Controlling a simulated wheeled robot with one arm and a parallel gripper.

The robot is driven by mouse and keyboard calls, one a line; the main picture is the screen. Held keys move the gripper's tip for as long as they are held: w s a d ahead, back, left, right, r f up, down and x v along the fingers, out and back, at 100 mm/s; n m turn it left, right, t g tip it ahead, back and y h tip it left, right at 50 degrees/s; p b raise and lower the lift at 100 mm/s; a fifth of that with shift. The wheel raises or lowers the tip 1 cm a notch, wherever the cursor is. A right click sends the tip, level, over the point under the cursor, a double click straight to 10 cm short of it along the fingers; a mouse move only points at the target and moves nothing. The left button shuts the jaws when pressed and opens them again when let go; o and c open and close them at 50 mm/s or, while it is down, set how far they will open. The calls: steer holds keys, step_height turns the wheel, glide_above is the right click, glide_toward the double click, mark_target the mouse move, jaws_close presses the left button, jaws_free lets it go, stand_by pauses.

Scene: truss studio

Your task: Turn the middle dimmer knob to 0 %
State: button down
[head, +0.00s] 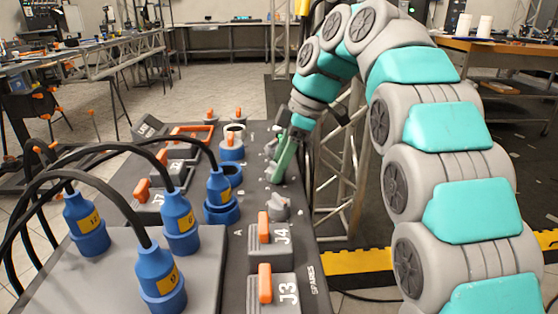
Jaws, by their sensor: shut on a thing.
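My gripper (278,174) reaches down from the upper right onto the dark panel (233,262). Its green fingers are shut on the middle dimmer knob (269,171), a grey knob that is mostly hidden behind them. A nearer grey dimmer knob (279,207) stands clear in front of the gripper, and a further grey knob (271,147) shows just behind it. The pointer and scale of the middle knob are too small and covered, so I cannot tell its setting.
Blue plugs (178,222) with black cables stand on the panel's left. Orange-handled switches (264,228) labelled J4 and J3 lie along its near right. A metal truss (338,190) stands just right of the panel. A yellow floor strip (357,262) runs beyond its right edge.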

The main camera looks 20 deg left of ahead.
steer(key=shift+c, duration=1.8)
jaws_free()
steer(key=shift+r, duration=0.15)
